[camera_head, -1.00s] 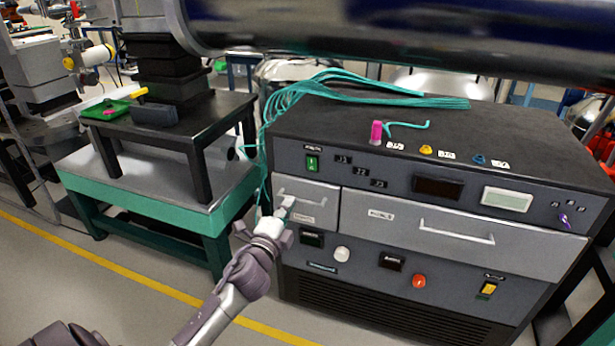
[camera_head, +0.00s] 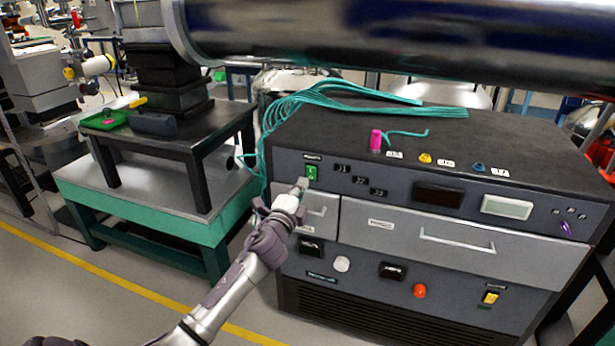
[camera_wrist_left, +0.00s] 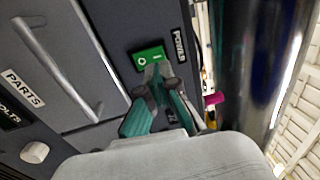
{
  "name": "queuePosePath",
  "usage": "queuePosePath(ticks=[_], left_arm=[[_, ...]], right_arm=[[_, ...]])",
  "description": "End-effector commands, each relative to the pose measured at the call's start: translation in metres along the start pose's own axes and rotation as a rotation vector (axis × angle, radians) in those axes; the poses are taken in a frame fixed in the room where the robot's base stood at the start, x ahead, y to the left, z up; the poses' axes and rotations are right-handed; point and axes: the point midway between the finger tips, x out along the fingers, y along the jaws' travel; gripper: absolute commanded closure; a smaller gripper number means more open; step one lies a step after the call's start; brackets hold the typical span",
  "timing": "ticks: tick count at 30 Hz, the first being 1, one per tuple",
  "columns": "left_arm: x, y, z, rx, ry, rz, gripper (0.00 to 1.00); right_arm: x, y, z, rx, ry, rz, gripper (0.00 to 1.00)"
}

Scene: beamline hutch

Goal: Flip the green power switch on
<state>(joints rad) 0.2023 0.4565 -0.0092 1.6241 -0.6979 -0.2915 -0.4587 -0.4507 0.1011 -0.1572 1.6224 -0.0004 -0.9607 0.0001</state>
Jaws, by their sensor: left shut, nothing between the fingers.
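The green power switch (camera_head: 311,173) is on the upper left of the dark cabinet's front panel, under a small label. In the left wrist view the green switch (camera_wrist_left: 149,58) lies just beyond my fingertips, beside a "POWER" label. My left gripper (camera_head: 303,184) is shut and empty, with its tips at the lower edge of the switch in the head view. In the left wrist view the left gripper's fingertips (camera_wrist_left: 157,74) come together at the switch's edge. I cannot tell whether they touch it. My right gripper is not in view.
Below the switch are a small drawer (camera_head: 318,212) and a wide drawer (camera_head: 455,240) with bar handles. Teal cables (camera_head: 345,92) drape over the cabinet top. A large dark metal pipe (camera_head: 400,42) crosses above. A green-framed bench (camera_head: 150,208) stands at the left.

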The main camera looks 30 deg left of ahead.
Motion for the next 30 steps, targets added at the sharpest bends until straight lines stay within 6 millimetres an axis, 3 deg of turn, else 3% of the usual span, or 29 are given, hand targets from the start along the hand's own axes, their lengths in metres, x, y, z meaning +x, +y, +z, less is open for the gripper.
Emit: queuePosePath(ticks=[3, 9, 25, 30], left_arm=[[0.023, 0.0, 0.0, 0.0, -0.001, -0.002, 1.0], [0.044, 0.0, 0.0, 0.0, 0.0, 0.0, 1.0], [0.053, -0.003, 0.0, -0.001, 0.0, 0.001, 1.0], [0.052, -0.002, 0.0, 0.0, 0.0, 0.0, 1.0]], right_arm=[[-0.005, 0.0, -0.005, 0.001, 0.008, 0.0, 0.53], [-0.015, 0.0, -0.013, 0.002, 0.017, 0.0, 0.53], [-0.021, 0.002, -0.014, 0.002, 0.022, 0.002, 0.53], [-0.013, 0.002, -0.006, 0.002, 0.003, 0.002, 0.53]])
